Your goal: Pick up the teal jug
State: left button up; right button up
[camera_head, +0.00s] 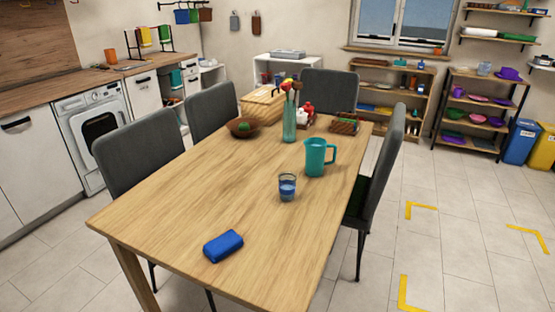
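The teal jug (315,159) stands upright on the wooden table (190,205), right of the table's middle. Its handle points to the right. A glass with blue contents (287,187) stands in front of it, slightly to the left. A teal vase with flowers (289,122) stands behind it to the left. Neither of my grippers is in view.
A blue block-like item (223,246) lies near the table's front. A brown bowl (243,127) and a basket (344,124) sit toward the back. Grey chairs (377,165) surround the table. The floor at right is open, with yellow corner marks (421,209).

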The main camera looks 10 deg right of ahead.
aim_at(321, 158)
jog(key=u, duration=1.5)
jog(key=k+l+u, duration=0.1)
jog(key=l, duration=0.3)
jog(key=k+l+u, duration=0.15)
jog(key=k+l, duration=0.35)
jog(key=l, duration=0.15)
jog(key=k+l, duration=0.15)
jog(key=l, duration=0.15)
jog(key=k+l, duration=0.15)
jog(key=l, duration=0.15)
